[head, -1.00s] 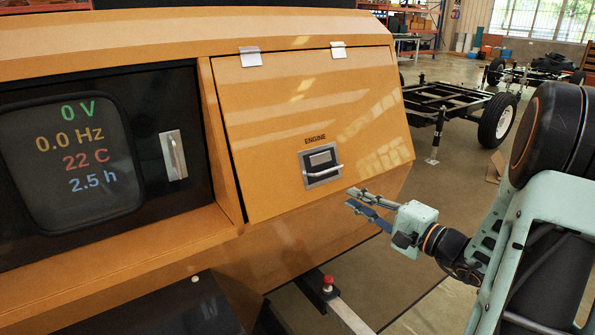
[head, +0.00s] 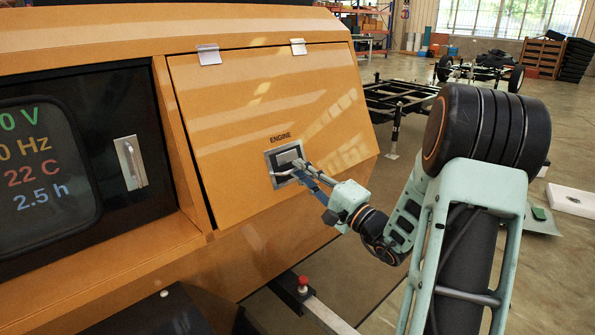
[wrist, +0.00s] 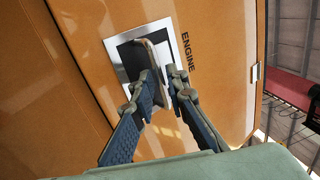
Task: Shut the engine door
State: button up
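The engine door (head: 235,110) is an orange panel on the yellow-orange housing, with two metal hinges along its top edge and the word ENGINE on it. A dark gap shows along its left edge, so it sits slightly ajar. Its silver latch plate with a handle (head: 278,170) is low on the door; the handle (wrist: 150,55) also shows in the wrist view. My gripper (head: 300,169) is at the latch from the right. Contact is unclear.
A dark display panel (head: 60,165) with its own silver handle (head: 131,162) is left of the door. A tow bar with a red knob (head: 303,281) sticks out below. A wheeled frame (head: 400,100) stands behind on open floor.

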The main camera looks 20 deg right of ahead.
aim_at(289, 168)
jog(key=shift+x, duration=0.9)
jog(key=shift+c, duration=0.5)
grip_shut()
jog(key=shift+w+a+f+b, duration=0.25)
jog(key=shift+w+f+b, duration=0.15)
jog(key=shift+w+b, duration=0.2)
jog(key=shift+w+a+f+b, duration=0.25)
jog(key=shift+w+f+b, duration=0.2)
jog(key=shift+w+b, duration=0.2)
jog(key=shift+r, duration=0.2)
jog(key=shift+o, duration=0.5)
grip_release()
jog(key=shift+w+a+f, duration=0.1)
jog(key=shift+w, duration=0.05)
